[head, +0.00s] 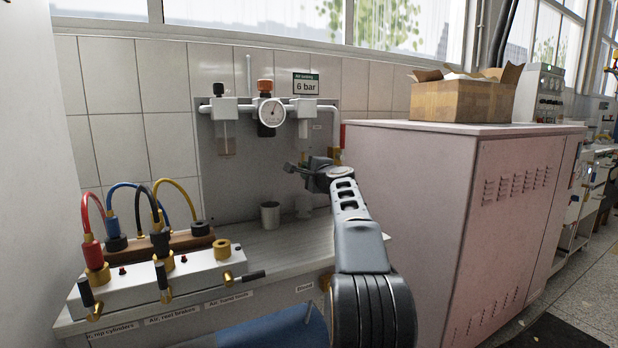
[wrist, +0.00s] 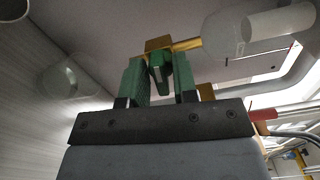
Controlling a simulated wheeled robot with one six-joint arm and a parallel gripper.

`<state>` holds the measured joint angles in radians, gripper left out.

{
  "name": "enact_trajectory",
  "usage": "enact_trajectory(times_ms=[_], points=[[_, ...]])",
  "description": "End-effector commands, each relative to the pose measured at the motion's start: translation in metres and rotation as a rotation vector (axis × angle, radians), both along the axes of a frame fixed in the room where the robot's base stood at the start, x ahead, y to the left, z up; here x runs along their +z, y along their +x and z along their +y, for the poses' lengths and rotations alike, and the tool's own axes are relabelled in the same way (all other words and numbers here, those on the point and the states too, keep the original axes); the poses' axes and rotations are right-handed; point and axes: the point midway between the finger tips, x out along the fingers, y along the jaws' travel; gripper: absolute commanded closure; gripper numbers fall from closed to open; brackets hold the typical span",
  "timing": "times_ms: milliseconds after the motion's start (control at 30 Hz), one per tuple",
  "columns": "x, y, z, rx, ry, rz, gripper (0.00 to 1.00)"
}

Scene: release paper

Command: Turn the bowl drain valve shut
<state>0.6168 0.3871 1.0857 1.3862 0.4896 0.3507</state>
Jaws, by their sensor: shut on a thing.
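My gripper (head: 303,168) is just below the right-hand clear bowl (head: 303,140) of the air unit on the wall panel. In the wrist view, my gripper (wrist: 158,80) has two green-padded fingers closed about the green lever (wrist: 160,72) of the drain valve. The brass valve body (wrist: 187,44) sits beyond the fingertips, at the bottom of the clear bowl (wrist: 225,35). The lever points back between the fingers, toward the palm. In the head view the valve is hidden by my gripper.
Below stand a grey metal cup (head: 270,215) and a clear jar (head: 304,205); the jar also shows in the wrist view (wrist: 72,76). A manifold (head: 160,278) with coloured hoses is at left. A pink cabinet (head: 430,210) stands close on the right, with a cardboard box (head: 462,101) on top.

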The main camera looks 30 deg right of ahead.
Motion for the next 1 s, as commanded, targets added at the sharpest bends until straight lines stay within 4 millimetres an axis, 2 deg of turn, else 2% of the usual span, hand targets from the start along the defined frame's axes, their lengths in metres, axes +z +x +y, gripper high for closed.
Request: enact_trajectory(times_ms=[400,900,933,1000], points=[[-0.0018,0.0002,0.0000,0.001,-0.143,0.020,0.97],[-0.0015,0.0003,0.0001,0.001,-0.156,0.023,0.97],[-0.0014,0.0003,0.0001,0.001,-0.156,0.023,0.72],[-0.0014,0.0003,0.0001,0.001,-0.156,0.023,0.66]])
